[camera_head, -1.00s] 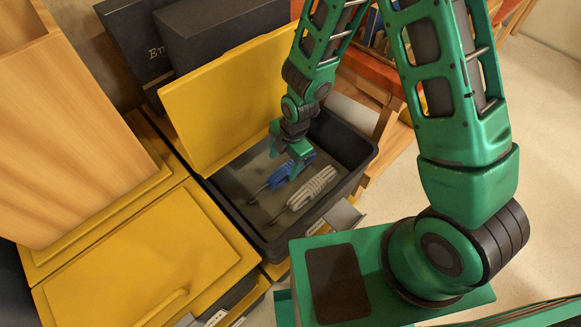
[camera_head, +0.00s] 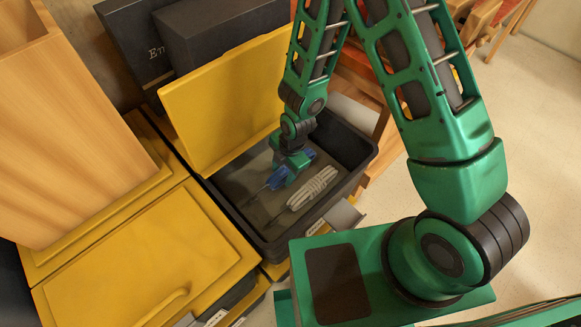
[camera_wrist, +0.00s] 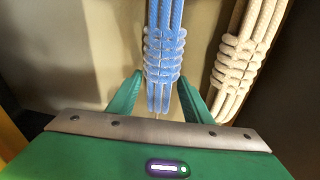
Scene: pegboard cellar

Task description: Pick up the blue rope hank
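The blue rope hank (camera_head: 278,179) lies in the dark open bin (camera_head: 262,247), partly covered by my gripper (camera_head: 291,163). In the wrist view, the blue hank (camera_wrist: 164,57) runs up and down the picture with its wrapped middle in sight. My gripper (camera_wrist: 160,82) is open, with one green finger on each side of the hank's lower end. The fingers look close to the cords; I cannot tell whether they touch.
A cream rope hank (camera_head: 312,188) lies beside the blue one, to its right; the wrist view also shows it (camera_wrist: 240,62). A yellow lid (camera_head: 225,105) stands upright behind the bin. Yellow cabinet tops (camera_head: 150,255) lie to the left.

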